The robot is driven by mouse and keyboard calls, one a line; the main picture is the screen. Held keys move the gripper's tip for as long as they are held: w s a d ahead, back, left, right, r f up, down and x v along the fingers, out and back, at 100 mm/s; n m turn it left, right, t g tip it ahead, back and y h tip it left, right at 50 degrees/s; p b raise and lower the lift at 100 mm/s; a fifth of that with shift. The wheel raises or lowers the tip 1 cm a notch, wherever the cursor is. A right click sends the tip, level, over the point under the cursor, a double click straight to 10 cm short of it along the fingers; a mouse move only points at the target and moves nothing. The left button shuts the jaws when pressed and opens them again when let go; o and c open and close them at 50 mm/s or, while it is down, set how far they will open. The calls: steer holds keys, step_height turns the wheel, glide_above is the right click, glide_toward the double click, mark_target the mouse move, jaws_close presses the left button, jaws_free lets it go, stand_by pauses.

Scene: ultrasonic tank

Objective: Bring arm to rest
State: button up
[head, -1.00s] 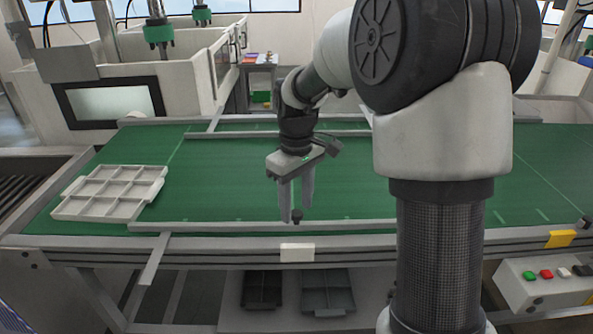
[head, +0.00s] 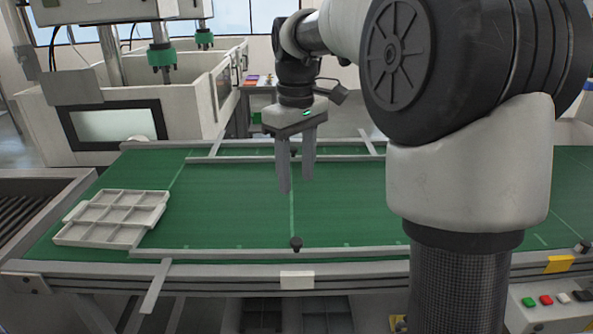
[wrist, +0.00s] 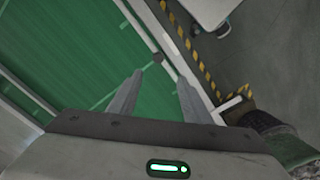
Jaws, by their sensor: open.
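My gripper (head: 296,184) hangs fingers-down above the green conveyor belt (head: 230,205) in the head view. Its two fingers are apart with nothing between them. The wrist view also shows the open, empty gripper (wrist: 158,82), with the belt (wrist: 60,50) to the left and its edge rail just past the fingertips. My arm reaches in from the right of the head view and hides part of the belt and what lies behind it.
A light grey compartment tray (head: 112,217) lies on the belt at the left and looks empty. Metal guide rails (head: 285,254) border the belt. White tanks (head: 190,90) stand behind. A control box with coloured buttons (head: 545,300) is at the front right.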

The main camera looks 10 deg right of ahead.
steer(key=s+r+m+t+p, duration=0.35)
steer(key=s+r, duration=0.35)
steer(key=s, duration=0.4)
steer(key=s+f+m+t+p, duration=0.1)
steer(key=s+m+t+p, duration=0.1)
steer(key=s, duration=0.9)
steer(key=shift+d+f+m+p, duration=0.4)
steer(key=shift+m+p, duration=0.25)
steer(key=shift+p, duration=0.35)
steer(key=c, duration=0.3)
steer(key=shift+s, duration=0.1)
steer(key=shift+c, duration=0.3)
